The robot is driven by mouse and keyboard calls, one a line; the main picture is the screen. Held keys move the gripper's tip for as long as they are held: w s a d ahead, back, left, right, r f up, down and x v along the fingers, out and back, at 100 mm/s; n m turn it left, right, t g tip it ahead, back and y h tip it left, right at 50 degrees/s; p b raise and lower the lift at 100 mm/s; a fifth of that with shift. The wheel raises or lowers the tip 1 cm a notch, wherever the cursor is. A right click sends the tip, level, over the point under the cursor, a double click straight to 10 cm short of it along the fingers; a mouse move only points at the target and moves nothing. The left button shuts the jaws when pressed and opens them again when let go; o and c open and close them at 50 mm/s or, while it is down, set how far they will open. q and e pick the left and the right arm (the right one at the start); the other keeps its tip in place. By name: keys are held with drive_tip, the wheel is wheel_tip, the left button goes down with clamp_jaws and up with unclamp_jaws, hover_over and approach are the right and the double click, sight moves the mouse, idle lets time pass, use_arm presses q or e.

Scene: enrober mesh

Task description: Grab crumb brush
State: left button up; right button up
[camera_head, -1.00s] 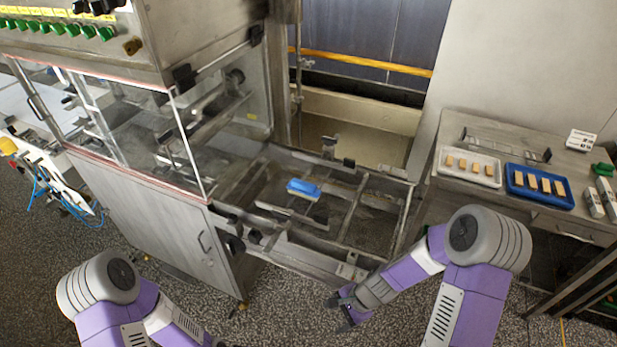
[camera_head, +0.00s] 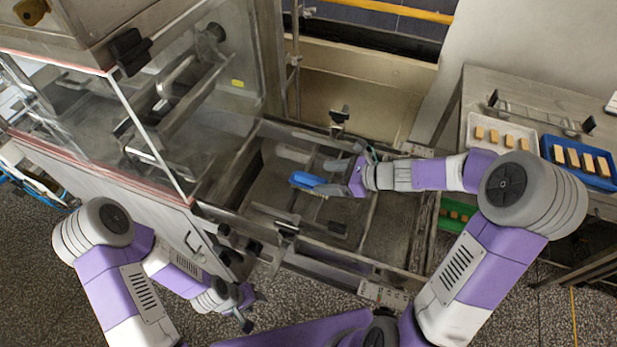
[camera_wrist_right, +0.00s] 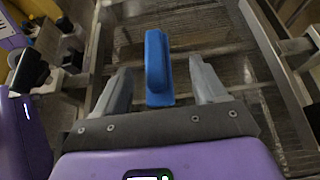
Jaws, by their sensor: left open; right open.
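The crumb brush (camera_head: 307,180) has a blue back and pale bristles along its lower edge. It is over the open metal frame of the machine bed in the head view. My right gripper (camera_head: 342,186) has its fingers at the brush's right end. In the right wrist view the blue brush (camera_wrist_right: 158,68) stands between the two spread fingers of the right gripper (camera_wrist_right: 160,92), with a gap on each side. My left gripper (camera_head: 246,310) is low in the head view, in front of the machine, empty and away from the brush.
The machine's clear guard (camera_head: 95,125) stands left of the bed. Metal rails (camera_head: 325,265) and clamps surround the bed. A table at right carries a white tray (camera_head: 475,143) and a blue tray (camera_head: 603,182) with tan blocks. A green tray (camera_head: 470,207) shows below it.

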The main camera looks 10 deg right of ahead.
sight(320, 180)
drive_tip(key=shift+w+a+f, duration=0.1)
drive_tip(key=shift+a+f, duration=0.2)
drive_tip(key=shift+a, duration=0.2)
drive_tip(key=b+x, duration=0.1)
drive_tip(key=x, duration=0.3)
drive_tip(key=shift+w+a+f, duration=0.1)
drive_tip(key=shift+a+f, duration=0.15)
drive_tip(key=shift+a, duration=0.05)
drive_tip(key=c, duration=1.2)
